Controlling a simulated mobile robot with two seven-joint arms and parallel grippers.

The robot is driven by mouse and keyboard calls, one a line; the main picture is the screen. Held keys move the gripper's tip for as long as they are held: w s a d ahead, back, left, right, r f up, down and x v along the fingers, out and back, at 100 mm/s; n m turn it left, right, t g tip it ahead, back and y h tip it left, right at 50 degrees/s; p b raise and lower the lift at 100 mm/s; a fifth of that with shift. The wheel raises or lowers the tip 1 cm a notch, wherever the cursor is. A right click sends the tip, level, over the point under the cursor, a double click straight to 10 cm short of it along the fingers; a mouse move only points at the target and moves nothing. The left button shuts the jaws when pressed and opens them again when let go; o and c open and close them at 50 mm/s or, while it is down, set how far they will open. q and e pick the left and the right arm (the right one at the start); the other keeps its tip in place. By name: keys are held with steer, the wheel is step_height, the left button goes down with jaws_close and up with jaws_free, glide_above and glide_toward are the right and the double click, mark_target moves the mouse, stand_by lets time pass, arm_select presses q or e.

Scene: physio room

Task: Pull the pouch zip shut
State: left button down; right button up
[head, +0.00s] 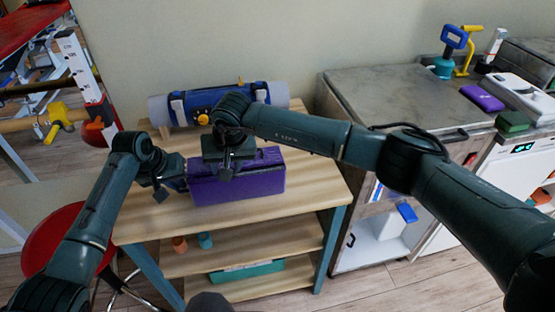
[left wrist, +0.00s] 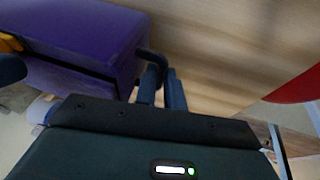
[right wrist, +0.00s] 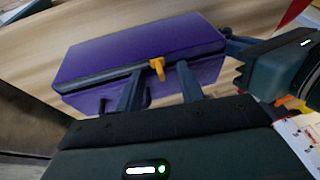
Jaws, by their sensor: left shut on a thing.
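The purple pouch (head: 240,184) lies on the wooden table, box-shaped, with a dark zip line along its upper edge. The yellow zip pull (right wrist: 157,66) stands at that line, a little right of the middle in the right wrist view. My right gripper (right wrist: 160,75) is open, its fingers on either side of the pull. In the head view my right gripper (head: 226,168) hides the pull. My left gripper (left wrist: 160,75) is shut on a dark loop (left wrist: 152,56) at the pouch's end. Yellow also shows at the left wrist view's left edge.
A rolled mat with blue wrap (head: 240,95) lies behind the pouch at the table's back. The wooden table (head: 310,190) is clear right of the pouch. A grey-topped cabinet (head: 390,90) stands to the right, and a red stool (head: 62,238) to the left.

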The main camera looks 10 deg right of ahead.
arm_select(q)
steer(key=shift+a, duration=0.1)
steer(key=c, duration=1.5)
jaws_free()
arm_select(e)
step_height(320, 180, up, 8)
